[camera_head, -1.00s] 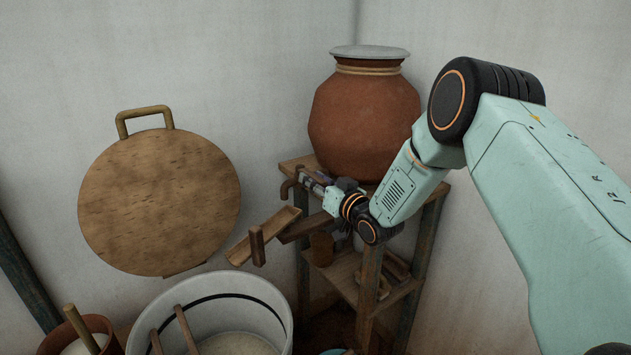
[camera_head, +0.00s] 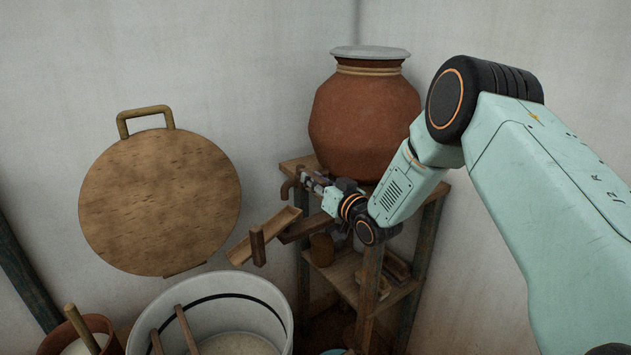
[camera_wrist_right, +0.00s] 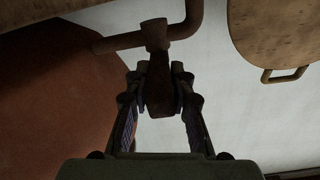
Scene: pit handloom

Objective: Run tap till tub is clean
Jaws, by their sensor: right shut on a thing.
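A large clay pot (camera_head: 364,125) with a pale lid stands on a wooden stand. A brown tap (camera_head: 288,186) juts from its lower left side. My right gripper (camera_head: 308,180) is at the tap; in the right wrist view the gripper (camera_wrist_right: 158,85) is shut on the tap's handle (camera_wrist_right: 157,62), with the pipe (camera_wrist_right: 186,22) bending beyond it. A wooden trough (camera_head: 268,233) slopes down to the left below the tap. The white tub (camera_head: 279,302) with a dark inner line stands below, holding pale contents. I see no clear water stream. My left gripper is out of view.
The wooden stand (camera_head: 345,270) has a lower shelf with small objects. A round wooden board (camera_head: 160,200) with a handle is by the wall. Wooden sticks (camera_head: 187,330) lean in the tub. A brown pot (camera_head: 99,325) stands at lower left.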

